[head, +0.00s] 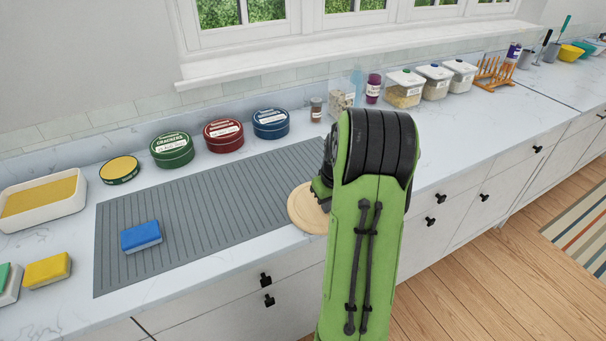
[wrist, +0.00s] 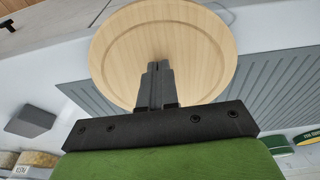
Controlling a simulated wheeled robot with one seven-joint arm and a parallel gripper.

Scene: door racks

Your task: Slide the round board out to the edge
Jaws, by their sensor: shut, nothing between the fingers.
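The round board (head: 306,210) is pale wood and lies flat by the front edge of the counter, at the right end of the grey ribbed mat. My green arm hides its right part in the head view. In the wrist view the round board (wrist: 185,42) shows almost whole, with a raised rim. My gripper (wrist: 155,68) is shut and empty, its fingertips over the board's surface. I cannot tell whether they touch it. In the head view the fingers are mostly hidden behind my arm.
The grey ribbed mat (head: 205,205) carries a blue sponge (head: 141,236). Green (head: 172,149), red (head: 223,135) and blue (head: 270,123) tins stand behind it. Lidded containers (head: 405,88) stand at the back right. Drawers with black knobs lie below the counter's front edge.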

